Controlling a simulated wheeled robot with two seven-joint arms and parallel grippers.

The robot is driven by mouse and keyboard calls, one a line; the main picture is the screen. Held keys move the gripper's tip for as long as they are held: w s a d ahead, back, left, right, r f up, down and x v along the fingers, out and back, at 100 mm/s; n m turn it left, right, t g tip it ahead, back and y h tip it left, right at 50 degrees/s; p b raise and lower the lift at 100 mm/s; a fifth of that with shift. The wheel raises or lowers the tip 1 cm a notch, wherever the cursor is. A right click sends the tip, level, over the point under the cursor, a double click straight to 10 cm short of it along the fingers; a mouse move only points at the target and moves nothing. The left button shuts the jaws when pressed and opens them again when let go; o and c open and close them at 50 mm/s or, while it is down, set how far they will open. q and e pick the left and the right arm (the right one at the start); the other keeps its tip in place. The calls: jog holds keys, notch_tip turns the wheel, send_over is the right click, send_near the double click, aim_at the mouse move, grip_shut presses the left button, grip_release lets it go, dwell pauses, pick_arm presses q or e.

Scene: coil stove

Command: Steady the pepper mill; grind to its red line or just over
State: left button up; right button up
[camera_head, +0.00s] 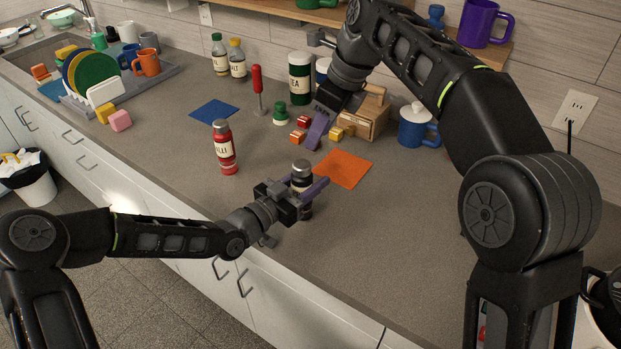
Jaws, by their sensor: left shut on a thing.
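The pepper mill (302,167), dark with a grey-and-black top, stands upright on the counter near its front edge. My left gripper (308,188) is shut on the mill's body from the left, its purple fingers at mid height. The fingers hide much of the body, and I cannot make out a red line or the level of any grounds. My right gripper (317,130) is above the counter behind the mill, apart from it, with its purple fingers pointing down. I cannot tell whether it is open.
A red chili bottle (224,148) stands left of the mill. An orange mat (343,168) lies right behind it and a blue mat (214,110) lies farther back. Small blocks, a wooden box (372,118) and a blue lidded pot (412,132) are near my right gripper. The right counter is clear.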

jog(key=shift+o, duration=0.4)
jog(key=shift+o, duration=0.9)
jog(key=shift+f, duration=0.15)
jog(key=shift+o, duration=0.6)
jog(key=shift+s+d+f, duration=0.1)
jog(key=shift+f, duration=0.25)
jog(key=shift+o, duration=0.6)
jog(key=f+y, duration=0.1)
jog(key=f+n+g+y, duration=0.1)
jog(key=f, duration=0.1)
jog(key=s+f+n+y, duration=0.1)
jog(key=shift+d+f+g, duration=0.3)
jog(key=shift+d+g, duration=0.05)
jog(key=shift+g, duration=0.05)
jog(key=d+f+t+y, duration=0.4)
jog(key=t+y, duration=0.1)
jog(key=y, duration=0.5)
jog(key=shift+w+f+y, duration=0.3)
jog(key=shift+f+y, duration=0.05)
jog(key=shift+y, duration=0.05)
